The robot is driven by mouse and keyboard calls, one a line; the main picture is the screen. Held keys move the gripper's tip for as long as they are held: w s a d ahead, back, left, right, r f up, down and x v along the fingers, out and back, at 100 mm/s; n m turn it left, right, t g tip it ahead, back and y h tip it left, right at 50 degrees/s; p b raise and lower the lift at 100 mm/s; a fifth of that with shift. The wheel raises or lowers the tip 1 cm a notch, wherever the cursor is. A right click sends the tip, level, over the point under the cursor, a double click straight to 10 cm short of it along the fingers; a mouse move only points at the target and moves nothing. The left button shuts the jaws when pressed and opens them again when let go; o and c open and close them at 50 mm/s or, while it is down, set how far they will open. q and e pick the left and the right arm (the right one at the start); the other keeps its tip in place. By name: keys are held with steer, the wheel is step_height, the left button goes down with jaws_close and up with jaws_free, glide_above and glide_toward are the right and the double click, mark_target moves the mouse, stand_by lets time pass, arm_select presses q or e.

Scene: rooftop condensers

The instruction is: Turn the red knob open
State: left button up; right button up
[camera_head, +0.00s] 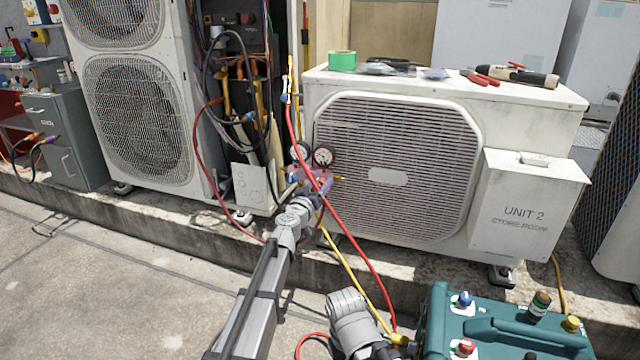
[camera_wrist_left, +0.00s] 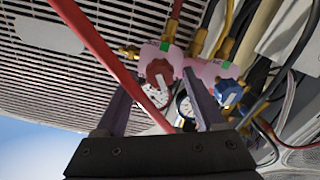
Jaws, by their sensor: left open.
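The red knob (camera_wrist_left: 158,71) is on a pink gauge manifold (camera_wrist_left: 208,69) in the left wrist view, to the left of a blue knob (camera_wrist_left: 228,91). My left gripper (camera_wrist_left: 155,80) is open, with one finger on each side of the red knob in this view. I cannot tell whether the fingers touch it. In the head view the manifold (camera_head: 318,172) hangs in front of the unit, and my left gripper (camera_head: 311,190) is at its lower side. The red knob is not clear there. Two round gauges (camera_head: 323,157) sit on the manifold.
A red hose (camera_head: 352,246) runs down across the front of the UNIT 2 condenser (camera_head: 455,90). It also crosses close by in the left wrist view (camera_wrist_left: 104,46). A yellow hose (camera_head: 345,265) hangs beside it. A teal machine (camera_head: 500,330) stands at the lower right.

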arm_select(q)
steer(key=v, duration=0.5)
steer(key=shift+s+a, duration=0.1)
steer(key=shift+s, duration=0.2)
